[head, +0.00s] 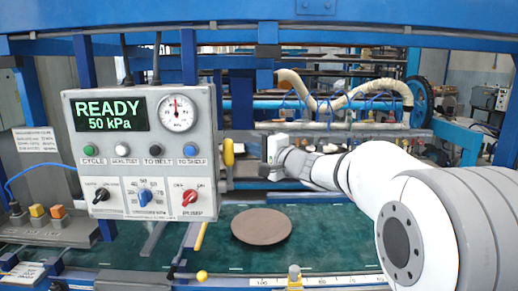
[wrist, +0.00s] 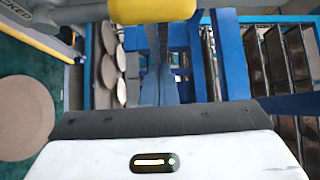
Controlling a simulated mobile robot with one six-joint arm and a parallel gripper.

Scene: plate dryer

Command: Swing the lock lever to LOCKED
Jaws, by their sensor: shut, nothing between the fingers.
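The lock lever's yellow grip (head: 228,152) stands upright at the right side of the grey control panel (head: 205,100). In the wrist view a yellow grip (wrist: 150,10) crosses the top edge, cut off by the frame.
The panel display (head: 111,113) reads READY 50 kPa. A red pump knob (head: 190,197) is at its lower right. A round brown plate (head: 261,226) lies on the green belt (head: 330,225). Blue frame beams stand behind; several discs (wrist: 108,70) show in the wrist view.

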